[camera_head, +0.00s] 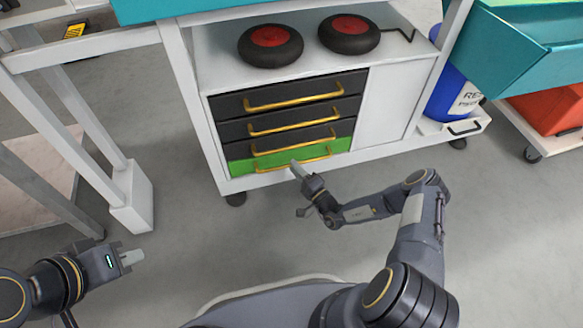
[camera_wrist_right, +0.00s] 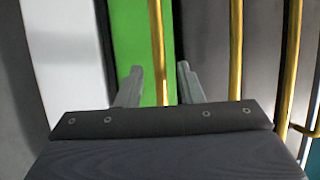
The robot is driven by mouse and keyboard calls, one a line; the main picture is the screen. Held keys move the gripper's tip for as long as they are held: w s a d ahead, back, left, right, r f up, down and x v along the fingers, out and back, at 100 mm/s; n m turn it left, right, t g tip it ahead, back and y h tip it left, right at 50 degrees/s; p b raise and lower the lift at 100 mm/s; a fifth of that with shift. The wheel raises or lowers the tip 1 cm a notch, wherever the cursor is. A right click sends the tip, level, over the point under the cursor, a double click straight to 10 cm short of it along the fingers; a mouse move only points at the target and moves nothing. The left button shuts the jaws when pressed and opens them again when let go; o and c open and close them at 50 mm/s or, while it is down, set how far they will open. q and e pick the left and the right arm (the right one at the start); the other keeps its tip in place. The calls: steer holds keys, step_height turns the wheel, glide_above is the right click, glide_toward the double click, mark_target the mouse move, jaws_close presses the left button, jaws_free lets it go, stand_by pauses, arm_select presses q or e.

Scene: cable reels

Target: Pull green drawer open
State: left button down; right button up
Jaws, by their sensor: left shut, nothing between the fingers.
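The green drawer (camera_head: 340,146) is the lowest in the white cabinet and looks flush with its front. It has a gold bar handle (camera_head: 318,157). My right gripper (camera_head: 296,168) is at the middle of this handle. In the right wrist view its two grey fingers (camera_wrist_right: 159,82) are spread, with the gold handle (camera_wrist_right: 157,40) running between them and the green front (camera_wrist_right: 130,40) behind. Both fingers appear clear of the bar; contact is hard to tell. My left gripper (camera_head: 132,258) is shut and empty, low at the left, far from the cabinet.
Several dark drawers (camera_head: 235,105) with gold handles sit above the green one. Two black wheels with red hubs (camera_head: 270,45) lie on the shelf above. A blue container (camera_head: 450,92) stands right of the cabinet, by teal bins (camera_head: 510,55). Grey floor (camera_head: 190,240) before the cabinet is clear.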

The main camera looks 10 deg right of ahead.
steer(key=shift+x, duration=1.1)
jaws_close()
